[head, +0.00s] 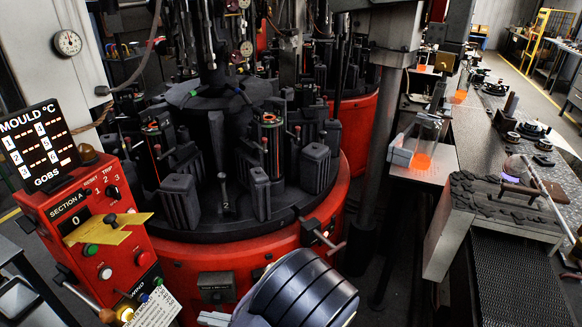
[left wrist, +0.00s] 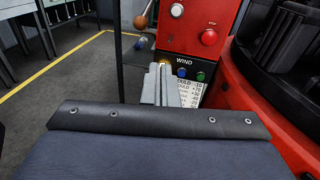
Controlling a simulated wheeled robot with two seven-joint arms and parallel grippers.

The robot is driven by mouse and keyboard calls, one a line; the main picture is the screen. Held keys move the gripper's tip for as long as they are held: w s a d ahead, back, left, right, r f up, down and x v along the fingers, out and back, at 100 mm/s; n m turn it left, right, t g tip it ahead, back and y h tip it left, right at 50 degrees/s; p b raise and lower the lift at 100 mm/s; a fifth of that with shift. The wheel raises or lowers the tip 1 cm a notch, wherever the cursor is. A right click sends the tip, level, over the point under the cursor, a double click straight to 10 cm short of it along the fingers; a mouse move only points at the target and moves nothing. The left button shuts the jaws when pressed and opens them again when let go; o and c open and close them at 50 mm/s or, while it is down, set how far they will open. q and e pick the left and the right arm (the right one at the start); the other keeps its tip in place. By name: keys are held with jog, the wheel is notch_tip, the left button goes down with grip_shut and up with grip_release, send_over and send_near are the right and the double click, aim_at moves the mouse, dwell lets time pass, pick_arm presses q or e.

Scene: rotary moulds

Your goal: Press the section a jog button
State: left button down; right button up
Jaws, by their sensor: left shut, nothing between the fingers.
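The red section A control panel (head: 95,235) stands at the left of the head view, with a display reading 0. It carries a green button (head: 90,250), a white button (head: 105,273) and a red button (head: 143,259). I cannot read which one is labelled jog. The left wrist view shows the white button (left wrist: 177,10), the red stop button (left wrist: 209,37), and blue (left wrist: 182,72) and green (left wrist: 201,76) buttons under WIND. My left gripper (head: 213,319) is shut and empty, right of the panel's lower part. Its fingers (left wrist: 166,82) point toward the panel's lower edge; I cannot tell contact.
A yellow plate (head: 108,229) juts from the panel across its face. A printed card (head: 155,309) hangs at the panel's lower edge. The red round machine base (head: 215,255) with dark moulds stands close right of the panel. A temperature display (head: 38,146) stands above.

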pick_arm(q)
jog(key=s+a+r+n+g+h, duration=0.2)
jog(key=s+a+n+g+h, duration=0.2)
jog(key=s+n+g+h, duration=0.5)
jog(key=s+r+n+t+h, duration=0.4)
jog(key=r+n+t+h, duration=0.6)
jog(key=n+t+h, duration=0.1)
jog(key=shift+s+d+n+h, duration=0.3)
jog(key=shift+n, duration=0.6)
jog(key=shift+r, duration=0.1)
dwell(2.5)
